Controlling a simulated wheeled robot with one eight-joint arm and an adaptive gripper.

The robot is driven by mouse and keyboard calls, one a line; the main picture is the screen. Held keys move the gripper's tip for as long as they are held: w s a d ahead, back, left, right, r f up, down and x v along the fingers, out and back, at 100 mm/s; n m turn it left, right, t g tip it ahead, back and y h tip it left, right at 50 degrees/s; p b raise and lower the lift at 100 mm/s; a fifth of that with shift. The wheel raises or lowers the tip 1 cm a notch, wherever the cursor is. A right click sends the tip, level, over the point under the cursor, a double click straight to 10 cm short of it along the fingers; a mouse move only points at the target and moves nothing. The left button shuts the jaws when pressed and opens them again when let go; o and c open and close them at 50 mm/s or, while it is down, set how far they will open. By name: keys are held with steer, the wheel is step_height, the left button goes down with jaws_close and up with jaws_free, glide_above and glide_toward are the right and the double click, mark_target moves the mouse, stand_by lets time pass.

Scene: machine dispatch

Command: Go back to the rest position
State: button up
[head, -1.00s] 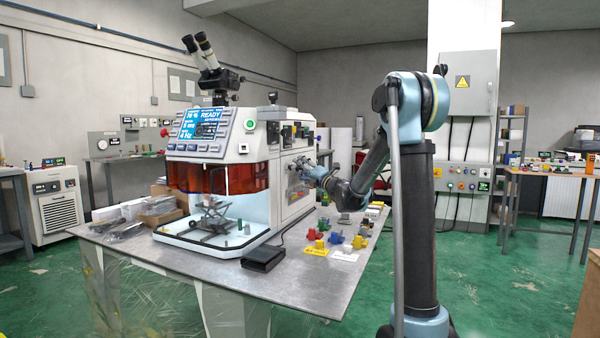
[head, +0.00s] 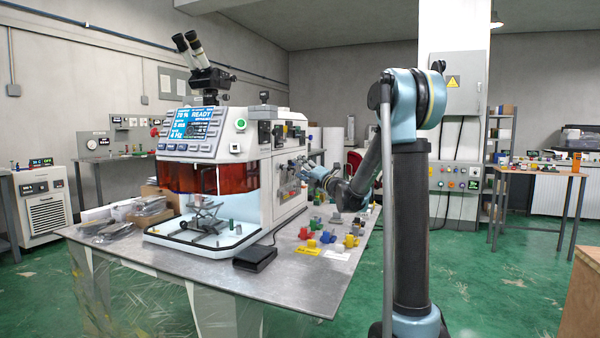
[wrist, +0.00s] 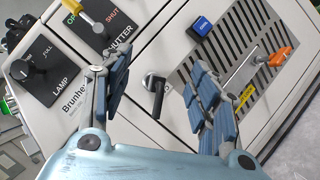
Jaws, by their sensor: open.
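My gripper (head: 304,170) is at the right side of the white machine (head: 235,145), where details are small in the head view. In the wrist view my gripper (wrist: 160,88) is open, with its two blue padded fingers apart and nothing held between them. Between the fingers, on the machine's side panel, is a small black turn handle (wrist: 156,88). I cannot tell whether the fingers touch the panel. My arm (head: 365,175) is bent and reaches left from its column toward the machine.
The panel has a lamp knob (wrist: 25,70), a shutter lever (wrist: 85,18), a blue switch (wrist: 200,26) and an orange-handled lever (wrist: 280,57) close around the fingers. Small coloured parts (head: 330,237) and a black pedal (head: 255,258) are on the metal table (head: 290,290). Green floor is open at right.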

stand_by(0.4)
steer(key=s+d+f+n+g+h, duration=0.3)
steer(key=s+d+f+n, duration=0.15)
steer(key=s+n, duration=0.75)
steer(key=s+d+f+n+g+h, duration=0.3)
steer(key=s+f+n, duration=0.3)
steer(key=s+n, duration=0.5)
steer(key=s+d+f+n+g+h, duration=0.1)
steer(key=s+d+f+n+h, duration=0.4)
steer(key=d+n, duration=0.3)
steer(key=s+d+f+n+g+h, duration=0.1)
steer(key=s+d+f+n+h, duration=0.2)
steer(key=s+d+f+n, duration=0.4)
steer(key=s+f+n+g, duration=0.1)
steer(key=s+f+g, duration=0.1)
steer(key=s+f, duration=0.3)
steer(key=s+d+f+n+g, duration=0.1)
steer(key=s+f, duration=0.3)
steer(key=s, duration=0.7)
steer(key=shift+s+d+f+g, duration=0.2)
steer(key=shift+d+f+g, duration=0.15)
steer(key=shift+g, duration=0.55)
